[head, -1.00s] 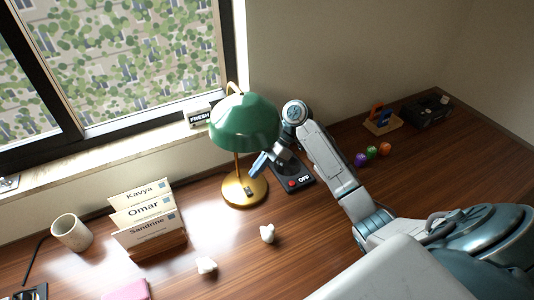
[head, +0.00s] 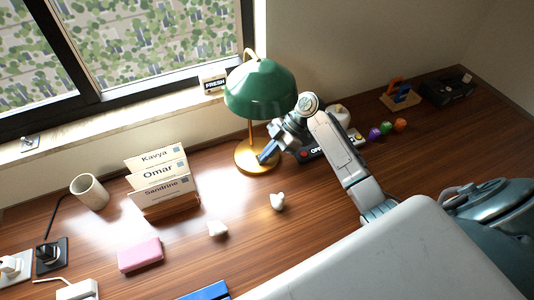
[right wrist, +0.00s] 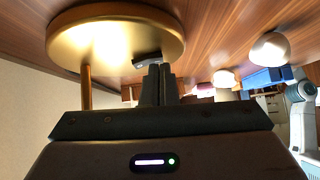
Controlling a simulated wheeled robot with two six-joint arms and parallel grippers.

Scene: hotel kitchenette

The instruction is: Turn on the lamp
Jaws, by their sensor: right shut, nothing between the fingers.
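The lamp has a green shade (head: 262,90), a thin gold stem and a round gold base (head: 243,163) on the desk. In the right wrist view the base (right wrist: 75,32) fills the upper left, with a small dark switch (right wrist: 148,57) near its edge. My right gripper (head: 265,157) is shut and empty, at the right side of the base under the shade. In the right wrist view its fingertips (right wrist: 158,70) are right by the switch; I cannot tell whether they touch it. Whether the lamp is lit is unclear. My left gripper is not seen.
A dark box with a red button (head: 304,155) lies just right of the base, partly behind my gripper. A card holder (head: 165,208), a white mug (head: 90,192), a pink block (head: 139,254) and small white objects (head: 277,201) stand left and in front. Coloured balls (head: 386,128) lie right.

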